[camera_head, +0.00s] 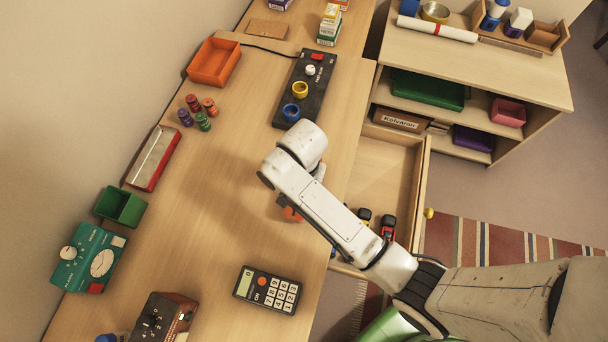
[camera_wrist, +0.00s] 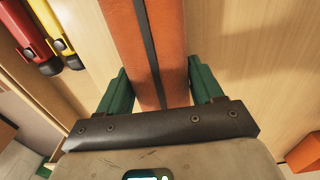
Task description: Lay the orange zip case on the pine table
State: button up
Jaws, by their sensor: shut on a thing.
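The orange zip case (camera_wrist: 150,50) has a dark zip line along its length. In the wrist view it runs between the green fingers of my gripper (camera_wrist: 160,92), which is shut on it. In the head view my arm hides most of the case; a small orange part (camera_head: 292,214) shows beside the arm, over the table's right side. The long pale wooden table (camera_head: 215,220), which looks like the pine table, lies below it. I cannot tell whether the case touches the wood.
An open drawer (camera_head: 385,185) juts out at the table's right, holding a red torch (camera_head: 388,228) and a yellow torch (camera_wrist: 45,20). A calculator (camera_head: 267,290), a black panel (camera_head: 304,90), an orange tray (camera_head: 214,62) and several spools stand on the table.

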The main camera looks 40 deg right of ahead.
jog(key=shift+s+f, duration=0.1)
jog(key=shift+f, duration=1.05)
jog(key=o, duration=1.1)
jog(key=shift+f, duration=0.1)
notch_tip(320, 180, up, 12)
jog(key=shift+r, duration=0.15)
jog(key=shift+s+d+f+n+t, duration=0.15)
jog(key=shift+s+d+f+n, duration=0.2)
jog(key=shift+s+d+n, duration=1.8)
jog(key=shift+s+d+f+n+t, duration=0.4)
jog(key=shift+s+n, duration=0.8)
jog(key=shift+s, duration=2.15)
jog(key=shift+s+d+f+n+g, duration=0.1)
jog(key=shift+s+d+f+n, duration=0.15)
jog(key=shift+s+d+n, duration=1.9)
